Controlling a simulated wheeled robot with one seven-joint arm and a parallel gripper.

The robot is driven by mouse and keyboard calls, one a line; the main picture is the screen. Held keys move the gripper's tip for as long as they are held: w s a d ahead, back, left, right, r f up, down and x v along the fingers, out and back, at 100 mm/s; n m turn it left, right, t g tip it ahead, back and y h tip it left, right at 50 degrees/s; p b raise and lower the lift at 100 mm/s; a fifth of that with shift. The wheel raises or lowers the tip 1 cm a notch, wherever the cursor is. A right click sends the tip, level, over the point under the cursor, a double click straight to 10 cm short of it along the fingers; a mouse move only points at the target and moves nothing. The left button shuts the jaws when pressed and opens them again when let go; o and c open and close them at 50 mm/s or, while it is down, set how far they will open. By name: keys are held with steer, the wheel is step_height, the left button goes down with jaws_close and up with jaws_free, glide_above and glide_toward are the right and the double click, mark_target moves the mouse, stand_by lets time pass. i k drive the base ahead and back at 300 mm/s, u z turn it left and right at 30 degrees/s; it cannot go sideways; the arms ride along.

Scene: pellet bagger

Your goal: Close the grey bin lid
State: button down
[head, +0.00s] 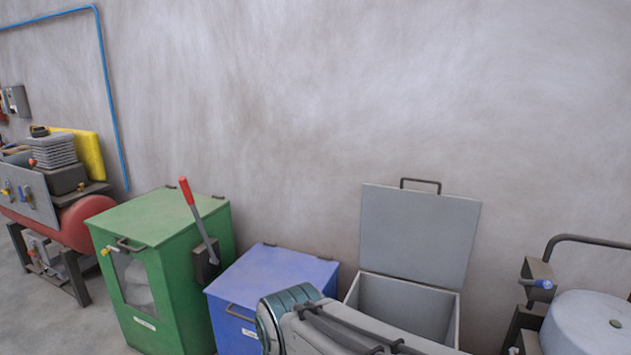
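The grey bin (456,312) stands against the wall, right of centre in the head view. Its lid (418,236) is raised, standing nearly upright at the back and leaning toward the wall. A dark handle (421,182) sits on the lid's top edge. The bin's inside shows as open, and its lower front is hidden behind my arm. My arm crosses the bottom middle of the view, in front of the blue and grey bins. My gripper is not in view.
A blue bin (272,277) with its lid shut stands left of the grey bin. A green cabinet (165,225) with a red-handled lever (187,191) is further left. A red compressor tank (85,222) is far left. A round grey vessel (590,325) and bent pipe (590,239) stand at right.

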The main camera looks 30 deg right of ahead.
mark_target(422, 237)
steer(key=z, duration=1)
steer(key=i, duration=1.25)
steer(key=z, duration=0.75)
